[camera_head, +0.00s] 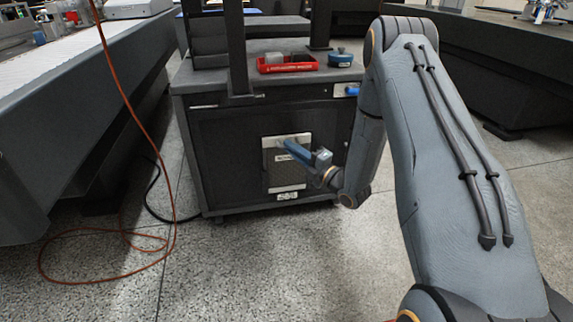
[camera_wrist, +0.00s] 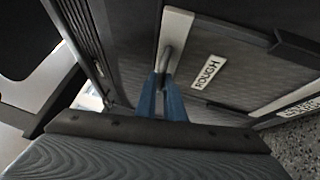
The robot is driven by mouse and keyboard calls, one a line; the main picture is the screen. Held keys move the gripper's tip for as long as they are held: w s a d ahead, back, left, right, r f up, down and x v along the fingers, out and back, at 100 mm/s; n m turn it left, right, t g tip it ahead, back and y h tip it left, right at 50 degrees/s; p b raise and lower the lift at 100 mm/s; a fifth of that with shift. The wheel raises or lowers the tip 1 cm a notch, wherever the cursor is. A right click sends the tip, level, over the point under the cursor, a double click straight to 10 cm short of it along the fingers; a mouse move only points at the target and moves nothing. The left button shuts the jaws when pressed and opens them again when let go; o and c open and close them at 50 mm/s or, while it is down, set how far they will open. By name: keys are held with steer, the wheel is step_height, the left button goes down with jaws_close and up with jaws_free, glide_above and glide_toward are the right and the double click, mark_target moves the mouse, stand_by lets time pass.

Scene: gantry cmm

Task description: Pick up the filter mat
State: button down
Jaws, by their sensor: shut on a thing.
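The filter mat (camera_head: 285,178) appears to be the grey panel with a pale top strip on the front of the dark cabinet. In the wrist view its grey face (camera_wrist: 232,92) carries a white label reading "ROUGH". My gripper (camera_head: 284,147) reaches in from the right to the panel's upper part. In the wrist view its blue fingers (camera_wrist: 163,78) are shut on a small metal handle at the pale strip. The fingers hide part of the handle. The panel sits against the cabinet front; I cannot tell whether it is seated or loose.
The cabinet (camera_head: 220,150) carries a red tray (camera_head: 287,65) and a small blue item (camera_head: 340,58) on top. An orange cable (camera_head: 100,278) hangs and loops on the floor at left. A long bench (camera_head: 60,110) stands at left.

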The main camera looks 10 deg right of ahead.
stand_by(0.4)
step_height(320, 180, up, 12)
steer(key=r+p, duration=0.1)
steer(key=p, duration=0.4)
steer(key=r+p+v, duration=0.1)
steer(key=p+v, duration=0.3)
steer(key=v, duration=1.4)
steer(key=shift+r, duration=0.2)
steer(key=shift+d, duration=0.1)
stand_by(0.6)
